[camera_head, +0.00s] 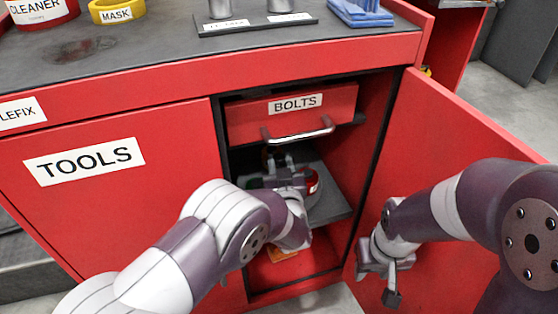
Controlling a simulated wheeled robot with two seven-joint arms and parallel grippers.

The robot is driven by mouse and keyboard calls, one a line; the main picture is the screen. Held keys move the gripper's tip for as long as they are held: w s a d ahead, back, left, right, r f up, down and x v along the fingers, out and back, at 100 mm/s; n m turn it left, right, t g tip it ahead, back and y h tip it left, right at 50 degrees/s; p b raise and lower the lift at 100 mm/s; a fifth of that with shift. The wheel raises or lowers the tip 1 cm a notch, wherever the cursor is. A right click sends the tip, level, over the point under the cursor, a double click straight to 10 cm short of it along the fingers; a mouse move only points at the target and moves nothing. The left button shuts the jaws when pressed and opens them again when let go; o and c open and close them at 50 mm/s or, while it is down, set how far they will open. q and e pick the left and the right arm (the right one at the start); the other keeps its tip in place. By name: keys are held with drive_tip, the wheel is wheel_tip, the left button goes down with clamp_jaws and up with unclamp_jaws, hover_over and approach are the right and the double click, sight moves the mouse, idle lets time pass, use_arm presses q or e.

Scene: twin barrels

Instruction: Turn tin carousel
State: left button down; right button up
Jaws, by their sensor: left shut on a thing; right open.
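The tin carousel (322,207) is on the shelf inside the open red cabinet, mostly hidden behind my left arm and gripper. A red tin (313,181) shows just right of my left gripper, and a small green patch shows to its left. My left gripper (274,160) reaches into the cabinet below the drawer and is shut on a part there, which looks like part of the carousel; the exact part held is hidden. My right gripper (379,283) is open and empty, low in front of the open door.
The BOLTS drawer (294,117) with its metal handle is just above my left gripper. The open cabinet door (455,140) stands at the right, behind my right arm. The closed TOOLS door (110,200) is at the left. An orange item (283,254) lies on the cabinet floor.

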use_arm(q)
drive_tip(key=shift+w+d+n+g+y+p, duration=0.15)
drive_tip(key=shift+n+g+y+p, duration=0.1)
drive_tip(key=shift+n+y, duration=0.45)
drive_tip(key=shift+s+d+n+g+y+p, duration=0.1)
drive_tip(key=shift+n+g+y+p, duration=0.25)
drive_tip(key=shift+y, duration=0.7)
drive_tip(key=shift+w+d+n+g+y+p, duration=0.1)
drive_tip(key=shift+d+n+y+p, duration=0.1)
drive_tip(key=shift+n+y, duration=0.55)
drive_tip(key=shift+f+n+g+y, duration=0.1)
drive_tip(key=shift+n+g+y, duration=0.55)
drive_tip(key=shift+y, duration=0.55)
drive_tip(key=shift+d+n+g+y, duration=0.15)
drive_tip(key=shift+n+g+y, duration=0.45)
drive_tip(key=shift+y, duration=0.3)
drive_tip(key=c, duration=0.8)
unclamp_jaws()
drive_tip(key=shift+w, duration=0.1)
